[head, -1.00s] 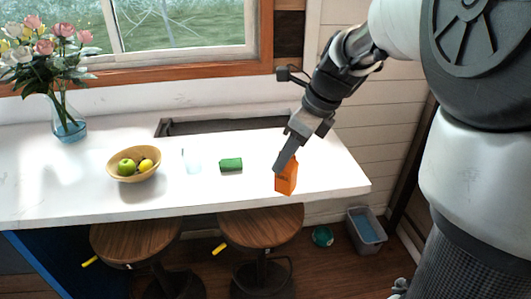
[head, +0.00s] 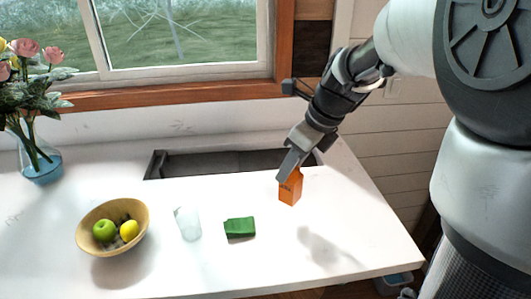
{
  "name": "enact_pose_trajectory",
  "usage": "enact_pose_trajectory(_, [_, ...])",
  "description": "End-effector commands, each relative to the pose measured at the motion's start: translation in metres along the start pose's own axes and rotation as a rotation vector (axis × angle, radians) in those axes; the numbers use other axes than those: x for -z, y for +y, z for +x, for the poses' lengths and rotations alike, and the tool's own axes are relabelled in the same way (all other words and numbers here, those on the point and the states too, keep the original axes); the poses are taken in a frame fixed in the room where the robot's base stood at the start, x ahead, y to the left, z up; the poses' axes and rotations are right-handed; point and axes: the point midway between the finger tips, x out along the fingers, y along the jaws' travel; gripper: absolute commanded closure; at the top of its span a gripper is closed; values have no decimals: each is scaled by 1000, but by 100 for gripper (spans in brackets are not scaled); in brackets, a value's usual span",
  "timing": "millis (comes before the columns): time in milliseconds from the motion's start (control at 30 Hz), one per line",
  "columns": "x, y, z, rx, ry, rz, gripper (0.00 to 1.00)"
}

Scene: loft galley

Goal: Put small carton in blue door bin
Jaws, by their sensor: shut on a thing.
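The small carton is orange (head: 290,189) and shows right of centre in the head view. My gripper (head: 287,170) comes down from the upper right and is shut on the carton's top. The carton looks upright. A shadow lies on the counter apart from it, to the lower right, so it appears held above the white counter (head: 190,268). The far finger is mostly hidden. No blue door bin can be made out in this view.
A green block (head: 240,228), a clear glass (head: 188,224) and a fruit bowl (head: 84,236) stand left of the carton. A flower vase (head: 42,166) is at far left. A dark recess (head: 215,163) lies behind. A grey-blue floor bin (head: 394,283) shows partly beyond the counter edge.

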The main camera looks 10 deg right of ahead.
Motion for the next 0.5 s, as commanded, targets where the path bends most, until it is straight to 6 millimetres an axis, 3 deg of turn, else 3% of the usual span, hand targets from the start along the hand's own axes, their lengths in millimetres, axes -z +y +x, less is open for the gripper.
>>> enact_pose_trajectory(500, [26, 0, 63, 1, 0, -1, 100])
